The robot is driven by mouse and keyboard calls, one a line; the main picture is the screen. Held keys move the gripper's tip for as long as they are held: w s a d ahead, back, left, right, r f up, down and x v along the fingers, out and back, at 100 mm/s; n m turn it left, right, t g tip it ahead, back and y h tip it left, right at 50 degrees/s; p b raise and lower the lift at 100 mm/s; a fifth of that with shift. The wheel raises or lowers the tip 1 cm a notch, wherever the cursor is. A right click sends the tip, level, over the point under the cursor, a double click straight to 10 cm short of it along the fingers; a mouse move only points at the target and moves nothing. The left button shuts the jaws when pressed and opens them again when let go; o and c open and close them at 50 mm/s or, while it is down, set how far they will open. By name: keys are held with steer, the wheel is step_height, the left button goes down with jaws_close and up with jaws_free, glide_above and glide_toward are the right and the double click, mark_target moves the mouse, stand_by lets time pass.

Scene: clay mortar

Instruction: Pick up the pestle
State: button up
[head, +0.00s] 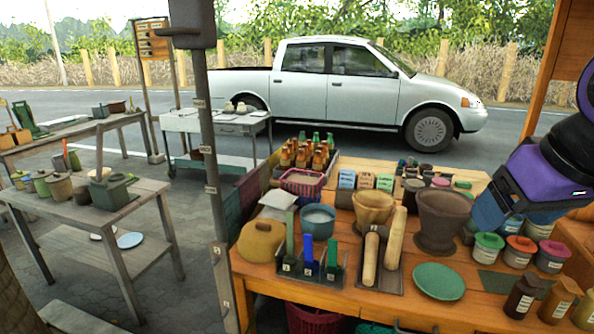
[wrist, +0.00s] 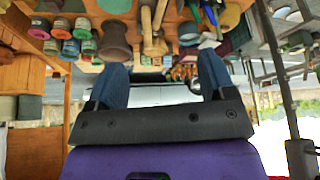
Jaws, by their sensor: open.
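Two tan, rod-like pestles lie side by side in a dark tray (head: 394,284) at the table's front middle: a longer one (head: 395,236) and a shorter one (head: 371,259). I cannot tell which one is meant. In the wrist view, which looks upside down, the pestles (wrist: 147,27) show at the top, beyond the fingers. A dark brown clay mortar (head: 442,220) stands to their right, and a lighter tan bowl (head: 374,208) behind them. My gripper (head: 488,212) is at the right, above the table and apart from the pestles. Its blue fingers (wrist: 162,72) are wide open and empty.
A green plate (head: 439,281) lies in front of the mortar. Lidded jars (head: 487,247) crowd the right side. A post (head: 212,170) rises at the table's left edge.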

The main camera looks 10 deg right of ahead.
steer(key=w+d+f+t, duration=0.1)
steer(key=w+f+t, duration=0.1)
steer(key=w, duration=0.7)
steer(key=w+d+f+t, duration=0.1)
steer(key=w+d, duration=0.1)
steer(key=w, duration=0.7)
steer(key=t, duration=0.8)
glide_above(399, 236)
steer(key=s+a, duration=0.1)
steer(key=s, duration=0.4)
step_height(399, 236, down, 28)
steer(key=shift+w+a+r, duration=0.1)
steer(key=shift+r, duration=0.05)
step_height(399, 236, down, 7)
steer(key=s+d+t, duration=0.1)
steer(key=s+t, duration=0.1)
steer(key=w, duration=0.5)
steer(key=shift+w+d, duration=0.15)
steer(key=shift+w, duration=1.25)
steer(key=shift+w+d, duration=0.15)
steer(key=shift+w, duration=1.25)
steer(key=c, duration=1.4)
